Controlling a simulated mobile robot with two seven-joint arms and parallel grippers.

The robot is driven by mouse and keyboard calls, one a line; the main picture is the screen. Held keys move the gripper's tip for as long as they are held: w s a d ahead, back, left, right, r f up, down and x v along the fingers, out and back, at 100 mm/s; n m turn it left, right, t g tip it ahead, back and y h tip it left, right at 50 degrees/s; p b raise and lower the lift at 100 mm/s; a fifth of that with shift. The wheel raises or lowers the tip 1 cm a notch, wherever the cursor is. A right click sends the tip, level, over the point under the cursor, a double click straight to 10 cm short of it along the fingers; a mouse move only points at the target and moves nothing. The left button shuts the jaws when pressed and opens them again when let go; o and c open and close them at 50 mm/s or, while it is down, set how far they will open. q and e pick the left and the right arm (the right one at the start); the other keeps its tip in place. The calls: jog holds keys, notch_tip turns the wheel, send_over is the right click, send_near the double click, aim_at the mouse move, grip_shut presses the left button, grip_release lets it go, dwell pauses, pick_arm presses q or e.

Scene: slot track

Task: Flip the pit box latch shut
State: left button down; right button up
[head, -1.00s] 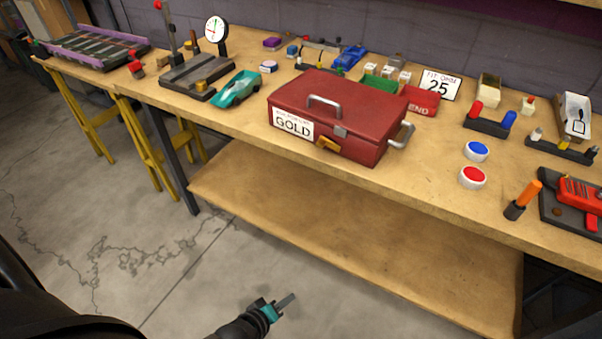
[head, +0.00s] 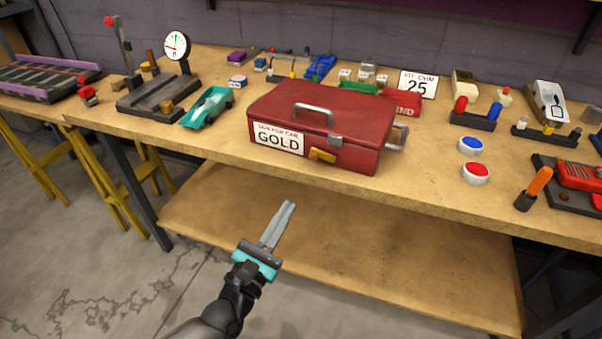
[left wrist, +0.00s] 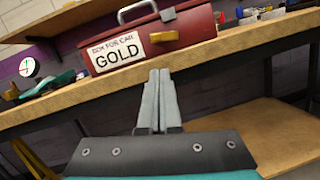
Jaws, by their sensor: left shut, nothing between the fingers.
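The red pit box (head: 345,155) sits on the workbench near its front edge, lid down, with a white label reading GOLD on its front. A yellow latch (head: 322,156) hangs tilted on the front, below a grey catch (head: 335,140). The box (left wrist: 194,28) and latch (left wrist: 164,37) also show in the left wrist view, with the grey catch (left wrist: 168,14) above. My left gripper (head: 288,207) is shut and empty, in front of the bench and below the box, its fingers pointing up toward the box (left wrist: 159,75). My right gripper is not in view.
The workbench (head: 225,145) has a front edge between my left gripper and the box. A lower shelf (head: 350,245) lies beneath.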

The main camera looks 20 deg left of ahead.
aim_at(305, 170)
pick_arm(q)
jog(key=shift+r+n, duration=0.3)
jog(key=shift+n, duration=0.1)
jog(key=b+x, duration=0.1)
jog(key=x, duration=0.7)
jog(key=shift+w+a+r, duration=0.1)
jog(key=shift+w+r, duration=0.05)
jog(key=shift+w, duration=0.15)
jog(key=shift+w+r, duration=0.2)
jog(key=shift+w, duration=0.45)
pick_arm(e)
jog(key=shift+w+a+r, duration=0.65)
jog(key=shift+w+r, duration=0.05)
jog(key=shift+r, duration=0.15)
pick_arm(q)
jog(key=shift+r+m, duration=0.1)
jog(key=shift+m, duration=0.3)
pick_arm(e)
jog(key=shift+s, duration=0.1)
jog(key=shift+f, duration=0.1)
pick_arm(q)
jog(key=shift+r+m, duration=0.1)
jog(key=shift+m, duration=0.2)
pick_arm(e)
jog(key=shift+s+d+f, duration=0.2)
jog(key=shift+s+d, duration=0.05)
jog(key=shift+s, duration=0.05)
